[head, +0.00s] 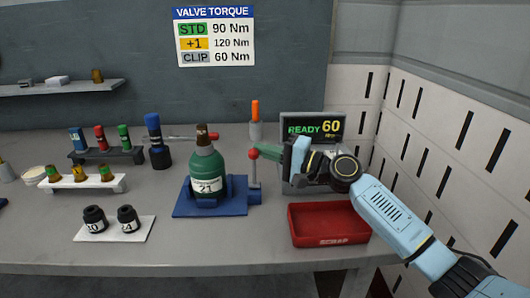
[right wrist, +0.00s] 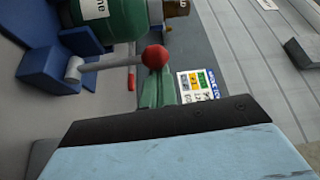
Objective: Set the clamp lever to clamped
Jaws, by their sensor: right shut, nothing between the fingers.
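The clamp lever (head: 254,172) is a grey rod with a red ball knob (head: 253,153). It stands about upright on the right side of the blue clamp base (head: 180,208). A green cylinder (head: 207,165) marked 21, with a brown valve on top, sits in that base. My right gripper (head: 262,152) is shut and empty, its fingertips just right of the red knob. In the right wrist view the knob (right wrist: 154,57) is at the tips of the green fingers (right wrist: 158,88); I cannot tell whether they touch. My left gripper is not in view.
A red tray (head: 330,238) lies below my right arm. Sockets (head: 112,222) and racks (head: 105,155) stand left.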

